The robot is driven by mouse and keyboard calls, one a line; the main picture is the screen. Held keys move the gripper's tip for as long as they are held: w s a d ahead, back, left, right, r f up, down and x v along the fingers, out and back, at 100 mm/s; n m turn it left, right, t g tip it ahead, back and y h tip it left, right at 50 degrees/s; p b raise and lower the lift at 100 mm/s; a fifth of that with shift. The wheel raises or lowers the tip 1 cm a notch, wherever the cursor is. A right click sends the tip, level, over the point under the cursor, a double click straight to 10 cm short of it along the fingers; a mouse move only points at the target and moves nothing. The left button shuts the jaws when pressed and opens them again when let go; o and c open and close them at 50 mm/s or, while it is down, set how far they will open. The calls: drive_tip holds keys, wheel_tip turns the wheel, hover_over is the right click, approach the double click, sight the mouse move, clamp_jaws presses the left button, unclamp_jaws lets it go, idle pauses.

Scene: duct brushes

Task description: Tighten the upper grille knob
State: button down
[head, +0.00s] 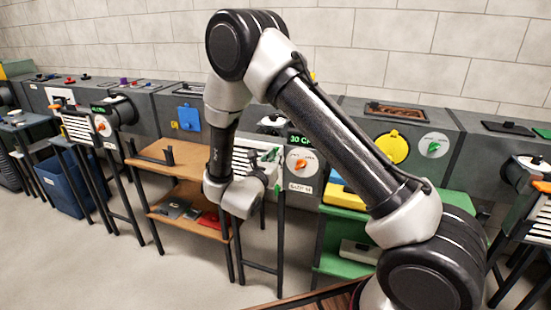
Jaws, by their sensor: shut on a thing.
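The white slatted grille (242,160) is on the front of a grey duct unit in the middle of the head view, partly covered by my arm. A small green knob (270,156) shows at the grille's upper right. My gripper (274,163) is at the grille's right side, up against this upper knob, and is shut on it. The fingers are small and partly hidden, so their exact grip is hard to see. Another small green part (277,187) shows lower down, just below the gripper.
A dial with an orange pointer (300,163) and a green-lit display (300,141) are close to the gripper's right. A wooden shelf stand (165,161) is at left, a green shelf (345,213) at right. A blue bin (62,185) stands further left. Bare floor lies in front.

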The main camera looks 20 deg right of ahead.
drive_tip(key=shift+f, duration=0.15)
idle(0.4)
drive_tip(key=c, duration=1.5)
unclamp_jaws()
drive_tip(key=shift+c, duration=0.2)
drive_tip(key=v, duration=1.2)
